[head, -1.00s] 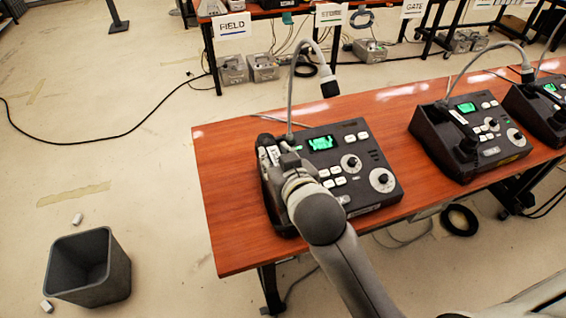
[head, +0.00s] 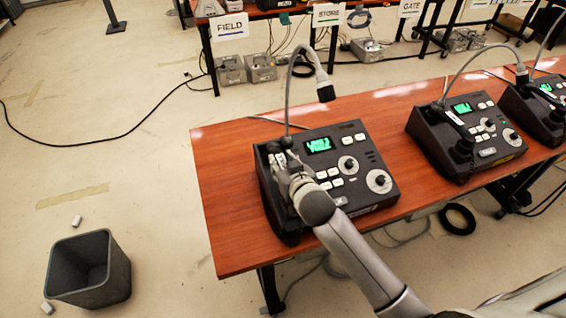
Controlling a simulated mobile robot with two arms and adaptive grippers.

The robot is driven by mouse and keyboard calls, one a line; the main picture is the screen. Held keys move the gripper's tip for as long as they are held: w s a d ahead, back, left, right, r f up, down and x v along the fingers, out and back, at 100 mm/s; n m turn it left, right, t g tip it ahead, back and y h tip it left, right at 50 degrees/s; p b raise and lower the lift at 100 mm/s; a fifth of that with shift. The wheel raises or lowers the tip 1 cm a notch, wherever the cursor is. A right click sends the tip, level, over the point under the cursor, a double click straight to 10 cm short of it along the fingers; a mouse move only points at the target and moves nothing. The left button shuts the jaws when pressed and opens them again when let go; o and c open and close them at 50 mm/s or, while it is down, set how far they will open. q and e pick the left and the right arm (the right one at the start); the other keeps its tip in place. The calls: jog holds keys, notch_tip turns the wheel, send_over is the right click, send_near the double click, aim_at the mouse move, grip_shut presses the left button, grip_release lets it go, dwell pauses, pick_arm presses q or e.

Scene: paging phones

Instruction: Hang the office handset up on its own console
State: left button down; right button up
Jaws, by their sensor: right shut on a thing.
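The nearest console (head: 372,192) is a dark desk unit with a green lit screen, pale buttons and two round dials, at the left of the orange-brown table (head: 232,225). My right gripper (head: 279,154) is over the left side of this console, by the base of its gooseneck microphone. It is shut on the handset, which is mostly hidden behind the gripper and wrist. I cannot tell whether the handset touches its cradle. No label marks this console as the office one. My left gripper is not in view.
Two similar consoles stand to the right, a middle one (head: 476,155) and another at the right edge. Gooseneck microphones (head: 325,90) rise above the consoles. A grey bin (head: 117,272) stands on the floor at left. The table's front left corner is clear.

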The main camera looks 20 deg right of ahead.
jog(key=shift+f, duration=0.15)
jog(key=o, duration=1.2)
jog(key=shift+c, duration=0.2)
jog(key=shift+r, duration=0.2)
jog(key=v, duration=1.2)
jog(key=shift+b, duration=0.45)
jog(key=shift+f, duration=0.1)
